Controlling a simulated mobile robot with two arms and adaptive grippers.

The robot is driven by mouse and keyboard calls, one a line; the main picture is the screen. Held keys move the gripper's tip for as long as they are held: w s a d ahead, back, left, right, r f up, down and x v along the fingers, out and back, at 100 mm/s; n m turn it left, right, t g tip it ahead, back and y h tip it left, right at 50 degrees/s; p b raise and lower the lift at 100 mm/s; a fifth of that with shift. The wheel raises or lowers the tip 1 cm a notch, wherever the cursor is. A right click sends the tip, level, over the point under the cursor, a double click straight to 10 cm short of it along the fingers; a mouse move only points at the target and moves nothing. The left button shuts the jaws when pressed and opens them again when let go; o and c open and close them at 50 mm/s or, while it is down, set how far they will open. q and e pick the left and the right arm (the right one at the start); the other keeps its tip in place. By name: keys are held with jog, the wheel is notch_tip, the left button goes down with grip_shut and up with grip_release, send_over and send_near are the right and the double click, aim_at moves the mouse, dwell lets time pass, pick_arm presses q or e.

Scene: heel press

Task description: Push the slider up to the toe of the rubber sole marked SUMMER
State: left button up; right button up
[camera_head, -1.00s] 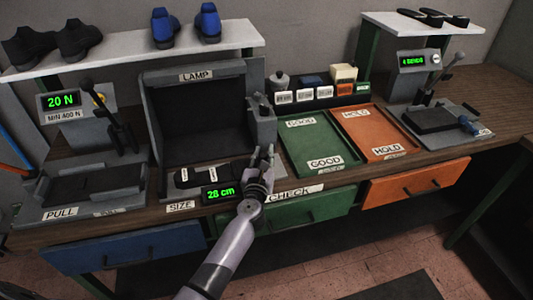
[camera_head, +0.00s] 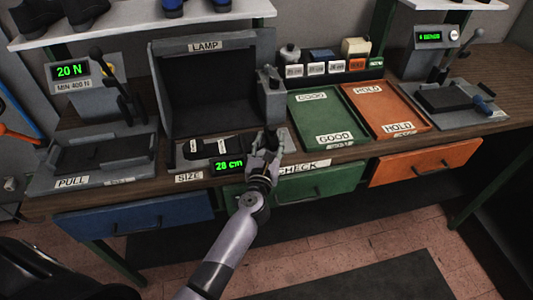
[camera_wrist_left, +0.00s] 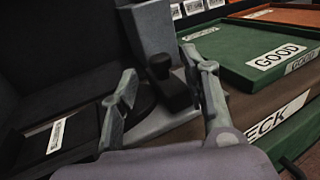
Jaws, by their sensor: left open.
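A dark sole (camera_head: 211,148) lies flat on the SIZE gauge, below the LAMP hood. It carries small white labels that are too small to read; in the left wrist view the sole (camera_wrist_left: 88,122) shows at the left with one label. The green size readout (camera_head: 228,165) says 28 cm. My left gripper (camera_head: 265,142) is open at the right end of the gauge. In the left wrist view a dark slider block with a rounded knob (camera_wrist_left: 168,84) stands between its spread fingers (camera_wrist_left: 163,78), with no grip visible. The gripper mostly hides the slider in the head view.
The grey LAMP hood (camera_head: 210,92) rises behind the gauge, with a grey post (camera_head: 271,95) on its right. The green GOOD tray (camera_head: 323,112) and orange HOLD tray (camera_head: 386,105) lie further right. A pull tester (camera_head: 95,160) stands at the left.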

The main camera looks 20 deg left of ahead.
pick_arm(q)
jog(key=v, duration=0.6)
jog(key=shift+o, duration=0.3)
dwell(0.4)
